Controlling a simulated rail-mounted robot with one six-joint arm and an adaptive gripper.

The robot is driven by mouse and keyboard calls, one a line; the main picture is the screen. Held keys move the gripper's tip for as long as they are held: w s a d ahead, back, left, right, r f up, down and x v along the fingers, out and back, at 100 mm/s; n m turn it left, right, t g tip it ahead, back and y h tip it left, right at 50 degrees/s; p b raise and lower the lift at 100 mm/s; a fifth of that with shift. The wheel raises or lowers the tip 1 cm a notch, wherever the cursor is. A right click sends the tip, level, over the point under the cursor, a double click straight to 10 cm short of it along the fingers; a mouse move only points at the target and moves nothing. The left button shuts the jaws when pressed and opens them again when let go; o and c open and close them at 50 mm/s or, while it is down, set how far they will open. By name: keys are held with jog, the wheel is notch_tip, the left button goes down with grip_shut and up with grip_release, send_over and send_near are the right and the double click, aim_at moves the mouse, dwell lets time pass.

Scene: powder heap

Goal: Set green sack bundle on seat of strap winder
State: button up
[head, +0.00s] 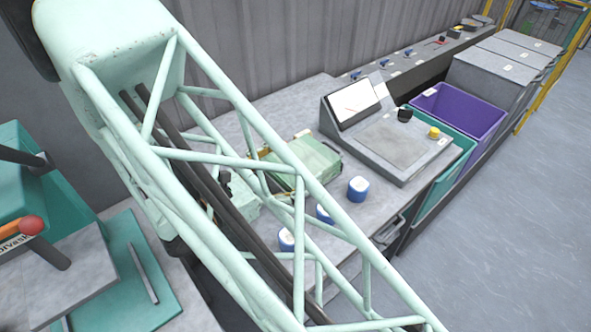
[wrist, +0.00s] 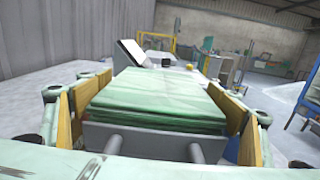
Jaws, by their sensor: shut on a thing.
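The green sack bundle (wrist: 160,97) is a flat stack of pale green folded sacks. In the wrist view it lies between the tan-padded fingers of my gripper (wrist: 160,104), which is shut on its two sides. In the head view the bundle (head: 318,162) shows over the grey bench, partly behind my arm's lattice. I cannot tell whether it touches the bench top. My gripper is mostly hidden behind the lattice there. I cannot surely pick out the strap winder or its seat; a teal machine (head: 140,268) with a grey plate and red-knobbed lever stands at the left.
Blue-and-white round containers (head: 358,188) stand along the bench (head: 385,205). A grey console (head: 395,140) with a tilted screen and knobs is right of the bundle. Teal and purple bins (head: 462,108) lie beyond. A corrugated wall backs the bench; the floor at right is clear.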

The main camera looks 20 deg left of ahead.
jog(key=shift+f+b, duration=0.35)
jog(key=shift+f, duration=1.1)
jog(key=shift+f, duration=0.15)
jog(key=o, duration=1.1)
jog(key=shift+p+v, duration=0.5)
jog(key=shift+v, duration=2.25)
jog(key=shift+o, duration=0.5)
